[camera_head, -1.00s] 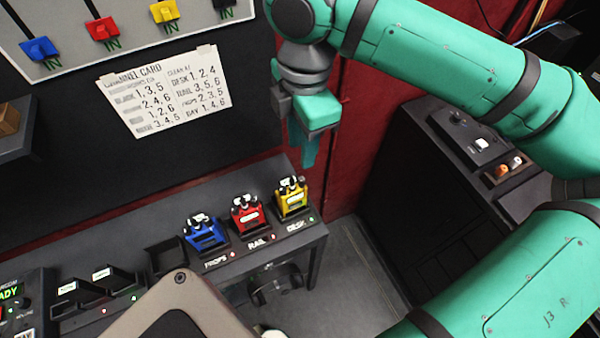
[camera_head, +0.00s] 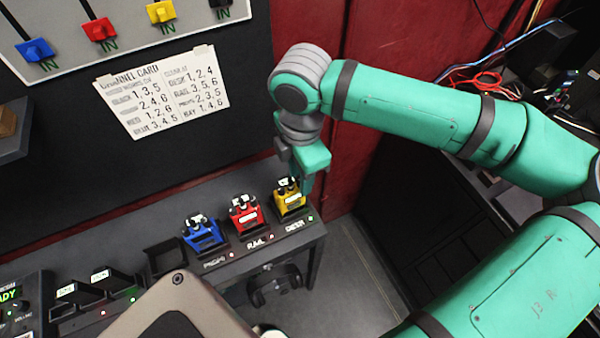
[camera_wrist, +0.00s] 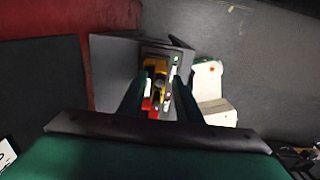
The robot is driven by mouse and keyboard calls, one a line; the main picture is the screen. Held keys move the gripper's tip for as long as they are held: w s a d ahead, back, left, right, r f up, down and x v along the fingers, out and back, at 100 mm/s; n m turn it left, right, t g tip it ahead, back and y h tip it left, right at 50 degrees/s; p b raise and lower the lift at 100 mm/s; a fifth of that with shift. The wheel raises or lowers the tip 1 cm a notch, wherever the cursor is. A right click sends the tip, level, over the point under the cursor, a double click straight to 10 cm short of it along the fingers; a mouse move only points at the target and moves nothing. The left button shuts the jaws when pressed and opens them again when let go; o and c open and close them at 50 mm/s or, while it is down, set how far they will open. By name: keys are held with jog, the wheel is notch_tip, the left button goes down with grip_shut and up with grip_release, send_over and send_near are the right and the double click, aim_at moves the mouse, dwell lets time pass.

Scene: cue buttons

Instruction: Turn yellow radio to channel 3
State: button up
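The yellow radio (camera_head: 291,203) sits upright in the rightmost dock on the dark shelf, at the DESK label, in the head view. It also shows in the wrist view (camera_wrist: 160,68), between the two fingers. My gripper (camera_head: 305,186) points down just above and beside the yellow radio. In the wrist view my gripper (camera_wrist: 158,98) has its two fingers apart with a gap between them. I cannot tell whether a finger touches the radio. The channel number on the radio is too small to read.
A red radio (camera_head: 245,215) and a blue radio (camera_head: 204,235) stand left of the yellow one. A channel card (camera_head: 163,91) hangs on the dark wall. A switch panel (camera_head: 75,22) is above it. Empty docks (camera_head: 162,257) lie farther left. Open floor (camera_head: 350,260) is right of the shelf.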

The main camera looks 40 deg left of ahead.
grip_shut()
jog(key=shift+m, duration=1.6)
grip_release()
notch_tip(320, 180, up, 11)
